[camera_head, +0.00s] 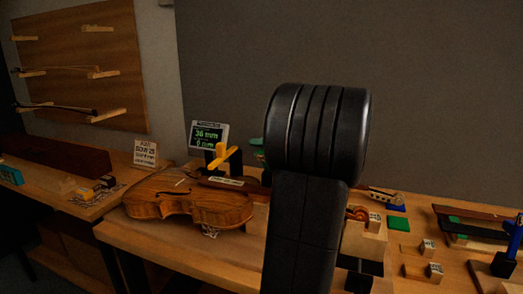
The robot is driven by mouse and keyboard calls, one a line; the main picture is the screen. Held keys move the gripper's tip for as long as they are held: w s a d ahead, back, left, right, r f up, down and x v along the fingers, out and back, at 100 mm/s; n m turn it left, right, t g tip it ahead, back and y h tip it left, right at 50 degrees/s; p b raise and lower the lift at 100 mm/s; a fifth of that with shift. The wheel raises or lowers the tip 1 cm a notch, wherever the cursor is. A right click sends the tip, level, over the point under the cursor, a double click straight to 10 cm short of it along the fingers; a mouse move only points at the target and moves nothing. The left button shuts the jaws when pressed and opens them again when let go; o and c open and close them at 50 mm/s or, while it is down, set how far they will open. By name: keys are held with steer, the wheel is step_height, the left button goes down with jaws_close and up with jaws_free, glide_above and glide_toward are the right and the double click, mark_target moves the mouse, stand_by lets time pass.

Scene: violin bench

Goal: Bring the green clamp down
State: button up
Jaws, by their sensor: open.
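A small green piece (257,142) shows at the left edge of my dark arm, behind the violin. It may be part of the green clamp; the rest is hidden behind my arm, so I cannot tell its height or pose. A violin body (189,202) lies on the bench to the left of my arm. A yellow clamp-like handle (223,156) stands just behind it. My arm fills the middle of the view, and my gripper is not seen.
A small display with green digits (208,135) stands behind the violin. At right are a green pad (398,223), small labelled blocks (428,248) and a blue-handled tool (515,235). A wooden rack (80,70) hangs on the left wall.

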steer(key=v, duration=1.3)
steer(key=shift+d, duration=0.25)
